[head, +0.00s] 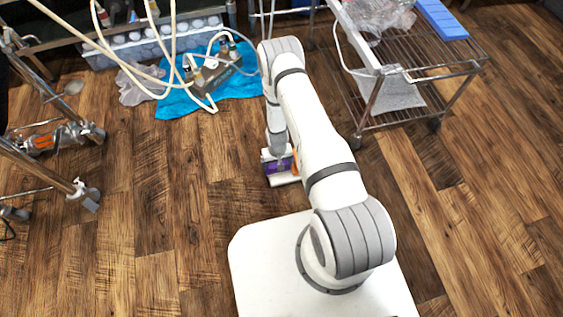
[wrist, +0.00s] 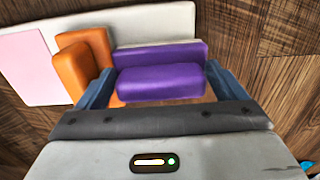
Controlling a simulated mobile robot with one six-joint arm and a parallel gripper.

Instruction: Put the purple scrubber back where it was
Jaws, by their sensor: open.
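The purple scrubber (wrist: 160,84) lies between the two blue fingers of my gripper (wrist: 158,75) in the wrist view. The fingers are open, one on each side of it. I cannot tell whether either finger touches it. In the head view the scrubber (head: 274,167) shows as a small purple patch below the end of my arm, which hides part of it. An orange block-shaped thing (wrist: 84,66) stands just left of the scrubber and close to the left finger. A white board or holder (wrist: 155,24) lies behind both.
A pink panel (wrist: 36,68) is beside the orange thing. Wooden floor surrounds this spot. A wire rack cart (head: 420,60) stands to the right, a blue cloth (head: 205,92) with a grey fitting lies behind left, and a wheeled metal frame (head: 70,190) is at left.

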